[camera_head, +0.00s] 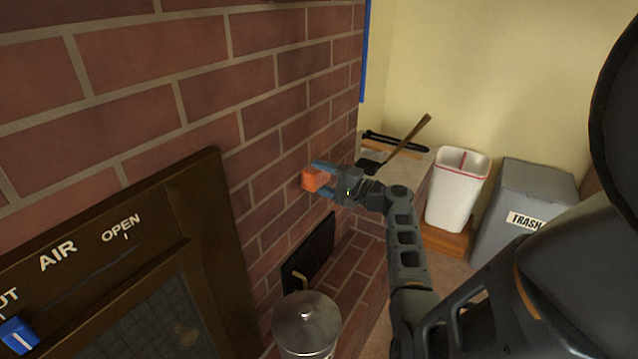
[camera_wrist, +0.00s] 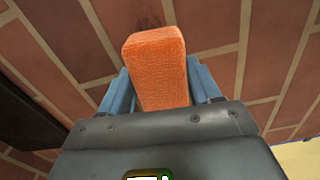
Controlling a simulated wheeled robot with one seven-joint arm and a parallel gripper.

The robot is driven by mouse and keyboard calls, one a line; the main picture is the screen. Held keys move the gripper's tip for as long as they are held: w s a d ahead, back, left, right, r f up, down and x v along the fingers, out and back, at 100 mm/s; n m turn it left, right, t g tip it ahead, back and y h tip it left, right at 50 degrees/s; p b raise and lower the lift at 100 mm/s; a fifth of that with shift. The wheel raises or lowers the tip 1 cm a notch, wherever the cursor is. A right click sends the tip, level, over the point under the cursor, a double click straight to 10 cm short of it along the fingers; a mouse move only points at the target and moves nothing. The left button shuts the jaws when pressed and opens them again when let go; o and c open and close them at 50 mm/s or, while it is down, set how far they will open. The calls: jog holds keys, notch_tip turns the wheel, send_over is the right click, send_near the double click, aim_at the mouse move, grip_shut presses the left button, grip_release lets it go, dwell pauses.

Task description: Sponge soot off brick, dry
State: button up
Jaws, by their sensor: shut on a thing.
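My gripper (camera_head: 322,179) is shut on an orange sponge (camera_head: 312,180), which sits between its blue fingers. In the wrist view the sponge (camera_wrist: 158,62) sticks out beyond the fingers toward the red brick wall (camera_wrist: 215,25). A dark sooty smudge (camera_wrist: 140,14) shows on the bricks just past the sponge's far end. In the head view the sponge is at or very close to the brick face (camera_head: 250,90); I cannot tell if it touches.
A metal lidded can (camera_head: 305,322) stands on the hearth below. The fireplace frame (camera_head: 215,250) is at left. At right are a white bin (camera_head: 457,195), a grey trash bin (camera_head: 530,195) and a ledge with a wooden-handled tool (camera_head: 410,142).

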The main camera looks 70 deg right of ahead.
jog(key=shift+s+d+b, duration=0.15)
jog(key=shift+d+b, duration=0.1)
jog(key=shift+d, duration=0.35)
jog(key=shift+s+d+b, duration=0.15)
jog(key=shift+d+b, duration=0.1)
jog(key=shift+d, duration=0.3)
jog(key=d, duration=0.1)
jog(key=d+b, duration=0.2)
jog(key=shift+s+d, duration=0.15)
jog(key=shift+s, duration=0.15)
jog(key=shift+w+a+p, duration=0.15)
jog(key=shift+a+p, duration=0.3)
jog(key=shift+a, duration=0.35)
jog(key=shift+w+a+p, duration=0.1)
jog(key=shift+a+p, duration=0.3)
jog(key=shift+a, duration=0.4)
jog(key=shift+w+a+p, duration=0.3)
jog(key=shift+a, duration=0.7)
jog(key=shift+w+a+p, duration=0.25)
jog(key=shift+w+a, duration=0.05)
jog(key=shift+a, duration=0.65)
jog(key=shift+w+a+p, duration=0.2)
jog(key=shift+w+a, duration=0.05)
jog(key=shift+a, duration=0.85)
jog(key=shift+w+a+p, duration=0.2)
jog(key=shift+w+a, duration=0.05)
jog(key=shift+a, duration=0.85)
jog(key=shift+w+a+p, duration=0.2)
jog(key=shift+w+a, duration=0.05)
jog(key=shift+a, duration=0.85)
